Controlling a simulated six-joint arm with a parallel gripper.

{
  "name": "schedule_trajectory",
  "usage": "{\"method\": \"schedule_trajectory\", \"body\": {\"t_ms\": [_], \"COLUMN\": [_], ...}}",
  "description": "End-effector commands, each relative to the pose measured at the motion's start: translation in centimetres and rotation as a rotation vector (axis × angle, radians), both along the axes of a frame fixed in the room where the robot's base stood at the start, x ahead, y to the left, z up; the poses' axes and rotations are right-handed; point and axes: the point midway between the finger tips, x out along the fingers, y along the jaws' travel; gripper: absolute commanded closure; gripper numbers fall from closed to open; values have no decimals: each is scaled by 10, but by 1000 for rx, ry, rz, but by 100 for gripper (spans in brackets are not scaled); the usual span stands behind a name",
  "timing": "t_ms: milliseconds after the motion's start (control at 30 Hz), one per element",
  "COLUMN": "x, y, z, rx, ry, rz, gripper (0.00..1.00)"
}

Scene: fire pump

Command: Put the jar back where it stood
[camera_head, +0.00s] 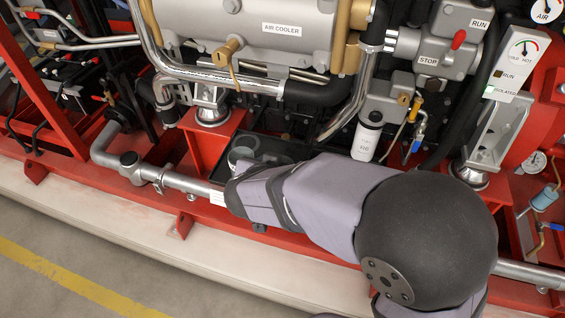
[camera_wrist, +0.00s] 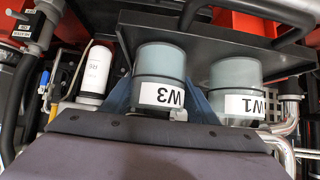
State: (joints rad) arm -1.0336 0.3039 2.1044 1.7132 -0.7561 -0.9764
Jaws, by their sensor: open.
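In the wrist view a grey-green jar labelled W3 (camera_wrist: 160,72) sits between the two blue fingers of my gripper (camera_wrist: 158,98), which is open around it. A second jar of the same kind, labelled W1 (camera_wrist: 235,85), is just to its right. Both labels appear upside down. Both jars are by a dark tray (camera_wrist: 215,30); their contact with it is not clear. In the head view the dark tray (camera_head: 275,148) shows beyond the end of my arm, with a grey-green jar (camera_head: 240,156) partly hidden by it. The fingers are hidden there.
A white filter cylinder (camera_head: 366,142) hangs right of the tray; it also shows in the wrist view (camera_wrist: 95,72). A silver pipe (camera_head: 185,183) and red frame run in front. The air cooler (camera_head: 282,28) is above. A stop/run box (camera_head: 445,40) is at right.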

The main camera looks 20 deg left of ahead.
Motion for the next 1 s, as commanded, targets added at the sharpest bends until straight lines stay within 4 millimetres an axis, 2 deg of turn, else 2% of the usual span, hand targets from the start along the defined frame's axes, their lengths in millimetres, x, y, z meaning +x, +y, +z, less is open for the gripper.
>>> {"method": "schedule_trajectory", "body": {"t_ms": [33,233,333,467,800,1000], "x": [1,1,-5,-19,-67,-87], "y": [-8,-8,-8,-6,-3,-3], "z": [-2,2,8,20,57,71], "rx": [-13,-12,-13,-9,-6,-6], "ry": [0,0,0,-1,-2,-1], "rz": [-18,-19,-17,-12,-6,-6], "gripper": [37,37,37,37,37,37]}}
